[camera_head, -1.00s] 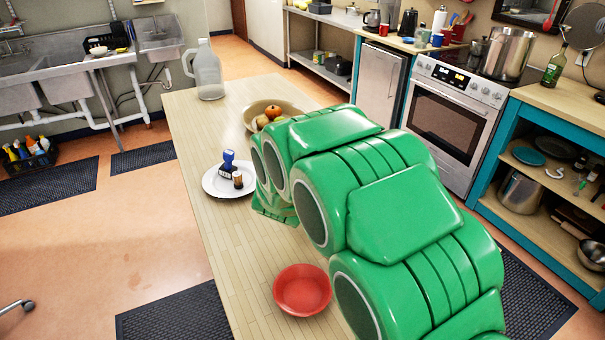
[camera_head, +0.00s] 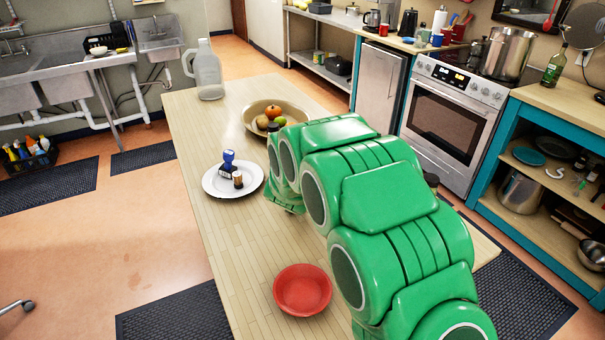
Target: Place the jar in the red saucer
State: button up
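The red saucer (camera_head: 302,290) lies empty near the front of the wooden table. A small brown jar-like container (camera_head: 238,179) with a light top stands on a white plate (camera_head: 212,190), beside a blue-and-dark stamp-like object (camera_head: 227,163). A dark round top (camera_head: 431,180) shows just behind my green arm on the right; I cannot tell whether it is a jar. The end of my arm, with my gripper (camera_head: 290,208), is just right of the plate. Its fingers are mostly hidden by my arm, and whether they hold anything does not show.
A tan bowl of fruit (camera_head: 255,117) stands behind the plate, and a translucent jug (camera_head: 207,72) at the far end of the table (camera_head: 205,240). Bare tabletop lies between plate and saucer. The stove (camera_head: 446,115) and shelves are to the right.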

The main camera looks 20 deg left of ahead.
jog(key=shift+c, duration=0.3)
jog(key=c, duration=1.4)
jog(key=shift+r, duration=0.25)
jog(key=shift+r, duration=1.35)
jog(key=s+d+r, duration=0.6)
jog(key=s+r, duration=0.3)
jog(key=s, duration=0.3)
jog(key=shift+d+r, duration=0.25)
jog(key=shift+r, duration=0.15)
